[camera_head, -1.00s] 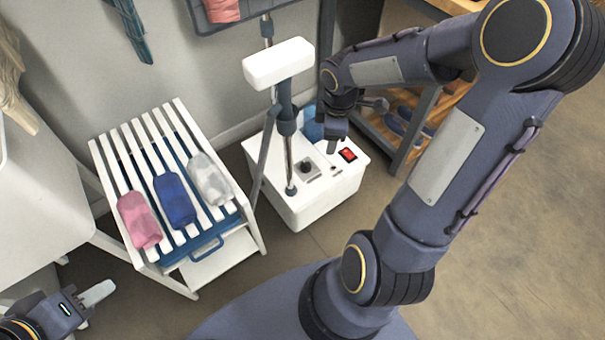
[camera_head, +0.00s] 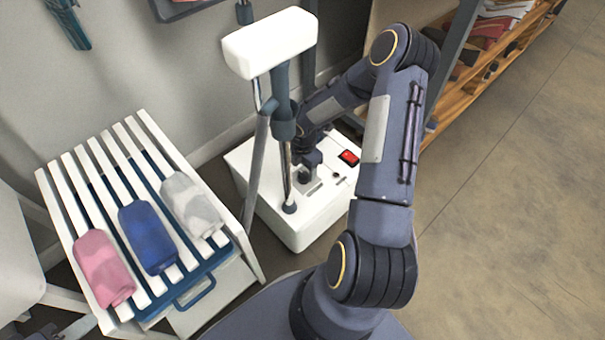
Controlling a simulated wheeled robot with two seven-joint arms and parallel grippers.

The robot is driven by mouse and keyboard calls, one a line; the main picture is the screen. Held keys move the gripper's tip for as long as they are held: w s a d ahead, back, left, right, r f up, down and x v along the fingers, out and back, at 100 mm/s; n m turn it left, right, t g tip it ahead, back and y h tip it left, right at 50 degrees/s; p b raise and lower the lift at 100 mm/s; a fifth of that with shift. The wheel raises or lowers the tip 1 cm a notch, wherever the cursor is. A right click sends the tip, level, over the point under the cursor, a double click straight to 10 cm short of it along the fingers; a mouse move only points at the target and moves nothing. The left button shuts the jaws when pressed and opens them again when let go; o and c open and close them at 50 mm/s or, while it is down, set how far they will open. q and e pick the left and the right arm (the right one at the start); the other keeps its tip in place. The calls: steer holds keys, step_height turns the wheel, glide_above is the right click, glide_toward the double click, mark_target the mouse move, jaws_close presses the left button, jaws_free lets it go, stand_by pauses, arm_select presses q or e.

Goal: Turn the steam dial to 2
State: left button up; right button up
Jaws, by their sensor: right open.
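The white steamer base (camera_head: 309,226) stands on the floor with a red switch (camera_head: 348,157) on its top. The dark steam dial (camera_head: 305,175) sits on a small grey plate (camera_head: 314,187) beside the pole's foot. My right gripper (camera_head: 309,163) points down right at the dial, and its open fingers partly hide it. I cannot tell whether the fingers touch the dial. The dial's marks are too small to read. My left gripper does not show clearly.
The steamer's pole with its white head (camera_head: 271,42) rises just left of my right gripper. A white slatted rack (camera_head: 68,212) with pink, blue and grey rolls stands at left. A wooden shelf (camera_head: 474,82) is at upper right. The floor at right is clear.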

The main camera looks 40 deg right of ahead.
mark_target(304, 177)
steer(key=shift+f+b, duration=0.4)
steer(key=shift+f, duration=1.05)
steer(key=c, duration=1)
steer(key=m, duration=0.6)
steer(key=shift+b, duration=0.35)
steer(key=m, duration=0.5)
steer(key=shift+m+b, duration=0.3)
steer(key=shift+m, duration=0.1)
